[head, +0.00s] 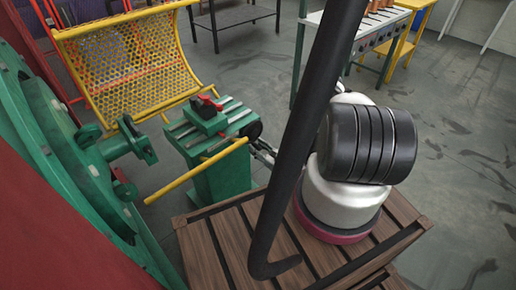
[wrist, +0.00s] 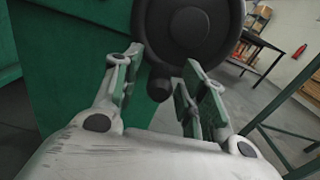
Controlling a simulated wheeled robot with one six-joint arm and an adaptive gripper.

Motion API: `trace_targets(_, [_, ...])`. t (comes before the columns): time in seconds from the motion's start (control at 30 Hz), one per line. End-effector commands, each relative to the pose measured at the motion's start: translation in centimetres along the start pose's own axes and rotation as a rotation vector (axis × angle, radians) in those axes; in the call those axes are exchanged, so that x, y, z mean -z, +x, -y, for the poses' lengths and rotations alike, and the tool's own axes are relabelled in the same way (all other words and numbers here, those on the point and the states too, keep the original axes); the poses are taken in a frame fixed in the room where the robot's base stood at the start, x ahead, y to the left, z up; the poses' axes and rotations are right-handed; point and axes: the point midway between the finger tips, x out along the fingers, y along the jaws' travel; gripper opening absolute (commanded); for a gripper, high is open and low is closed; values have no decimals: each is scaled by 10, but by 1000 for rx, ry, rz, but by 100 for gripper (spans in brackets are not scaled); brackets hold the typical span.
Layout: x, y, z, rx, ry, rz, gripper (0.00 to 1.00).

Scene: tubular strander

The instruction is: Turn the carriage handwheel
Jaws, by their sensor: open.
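The carriage handwheel (wrist: 192,30) is a dark round disc at the top of the wrist view, cut off by the top edge. A short dark knob (wrist: 158,88) shows at its lower left. My gripper (wrist: 160,68) is open, its two fingers apart below the wheel, with the knob in the gap between them; I cannot tell whether either finger touches it. In the head view the handwheel (head: 254,131) is a small dark disc on the right side of the green carriage stand (head: 222,170). My gripper (head: 263,152) is just beside it, partly hidden by my arm.
A yellow bar (head: 196,172) slants out below the carriage. A yellow mesh guard (head: 125,65) stands behind, and the large green machine flange (head: 75,160) is at left. A slatted wooden pallet (head: 215,245) lies in front. Open grey floor (head: 450,130) is at right.

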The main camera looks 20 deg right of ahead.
Motion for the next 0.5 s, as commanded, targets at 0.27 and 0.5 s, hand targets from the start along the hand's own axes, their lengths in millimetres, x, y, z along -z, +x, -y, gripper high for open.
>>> trace_targets(0.27, [0, 0, 0, 0, 0, 0, 25])
trace_targets(0.5, [0, 0, 0, 0, 0, 0, 0])
